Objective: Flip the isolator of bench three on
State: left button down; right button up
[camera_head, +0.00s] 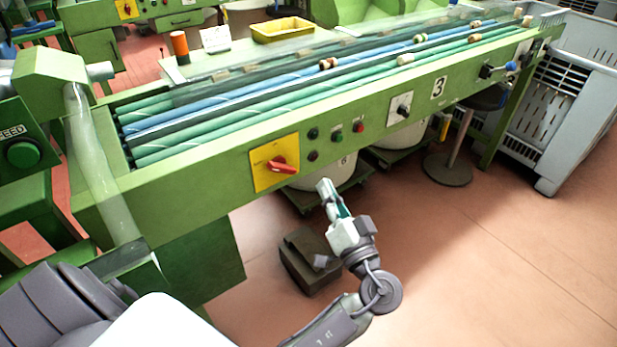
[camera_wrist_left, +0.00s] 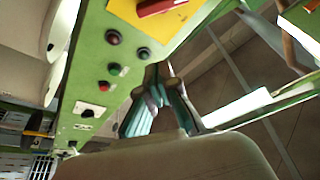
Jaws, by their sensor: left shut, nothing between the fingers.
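The isolator of bench three is a red rotary handle (camera_head: 281,167) on a yellow plate (camera_head: 262,178) on the green front panel. The handle lies roughly sideways along the panel. The red handle (camera_wrist_left: 160,5) and the yellow plate (camera_wrist_left: 146,22) also show at the top edge of the left wrist view, partly cut off. My left gripper (camera_head: 325,186) is below and to the right of the isolator, in front of the bench, apart from the handle. Its teal fingers (camera_wrist_left: 157,92) are shut and hold nothing. My right gripper is not in view.
Small lamps and buttons (camera_head: 337,138) and a black switch (camera_head: 402,111) sit right of the isolator, near the number 3 plate (camera_head: 438,88). A stool (camera_head: 449,165) and a grey crate (camera_head: 560,110) stand right.

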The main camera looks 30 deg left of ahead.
aim_at(281, 167)
pick_arm(q)
jog(key=p+x, duration=0.1)
jog(key=x, duration=0.9)
jog(key=shift+r, duration=0.1)
jog(key=shift+s+a+f, duration=0.15)
jog(key=shift+s+f, duration=0.45)
jog(key=shift+f, duration=0.3)
jog(key=shift+s+a+f, duration=0.15)
jog(key=shift+s+f, duration=0.45)
jog(key=shift+f, duration=0.3)
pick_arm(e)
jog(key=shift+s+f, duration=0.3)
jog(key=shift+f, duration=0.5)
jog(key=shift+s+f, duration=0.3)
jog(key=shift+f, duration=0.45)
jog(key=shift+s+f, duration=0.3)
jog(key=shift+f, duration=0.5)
pick_arm(q)
jog(key=shift+w, duration=0.15)
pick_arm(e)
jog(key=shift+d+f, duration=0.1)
